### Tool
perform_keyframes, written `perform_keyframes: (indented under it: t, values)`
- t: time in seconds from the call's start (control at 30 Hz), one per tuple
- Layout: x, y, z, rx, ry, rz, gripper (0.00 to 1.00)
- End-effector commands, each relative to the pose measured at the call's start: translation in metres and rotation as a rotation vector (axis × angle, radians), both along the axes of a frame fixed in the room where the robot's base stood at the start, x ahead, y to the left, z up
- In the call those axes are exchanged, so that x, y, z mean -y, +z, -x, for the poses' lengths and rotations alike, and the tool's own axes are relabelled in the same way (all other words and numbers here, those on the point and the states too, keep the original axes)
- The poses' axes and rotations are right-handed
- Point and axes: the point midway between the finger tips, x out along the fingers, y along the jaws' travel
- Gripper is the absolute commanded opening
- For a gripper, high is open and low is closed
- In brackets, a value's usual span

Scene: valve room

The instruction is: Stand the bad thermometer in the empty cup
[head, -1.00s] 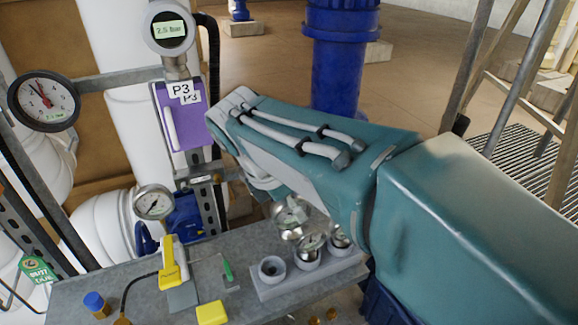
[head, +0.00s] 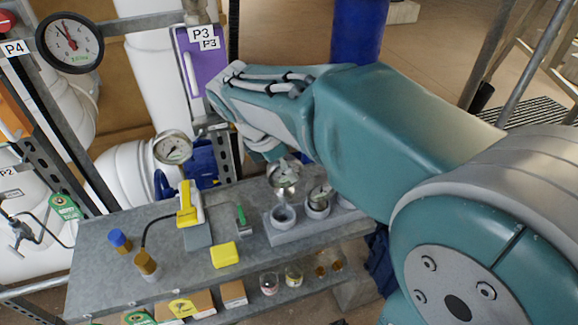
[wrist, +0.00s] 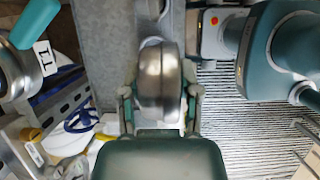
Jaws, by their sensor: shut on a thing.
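My gripper (wrist: 160,100) is shut on a thermometer with a round steel head (wrist: 158,75). In the head view this held thermometer (head: 285,175) has its pale dial facing the camera. Its lower end is hard to make out. It appears just above the empty cup (head: 283,217), the leftmost in a grey cup block (head: 290,236). Another thermometer (head: 320,193) stands in the cup beside it. The third cup (head: 345,202) is partly hidden by my arm. The readings are too small to tell which thermometer is bad.
The block stands on a grey bench (head: 130,275). Glasses (head: 269,283) stand on the lower shelf. Pipes and gauges rise behind.

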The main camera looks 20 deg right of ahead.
Motion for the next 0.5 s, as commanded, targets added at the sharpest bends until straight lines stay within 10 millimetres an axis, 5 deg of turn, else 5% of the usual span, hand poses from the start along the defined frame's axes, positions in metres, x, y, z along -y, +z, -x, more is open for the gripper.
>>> perform_keyframes:
  t: [0.23,0.5]
  values:
    - [0.000,-0.008,-0.020,0.000,0.000,0.000,0.09]
    - [0.000,-0.027,-0.018,0.000,0.000,0.000,0.09]
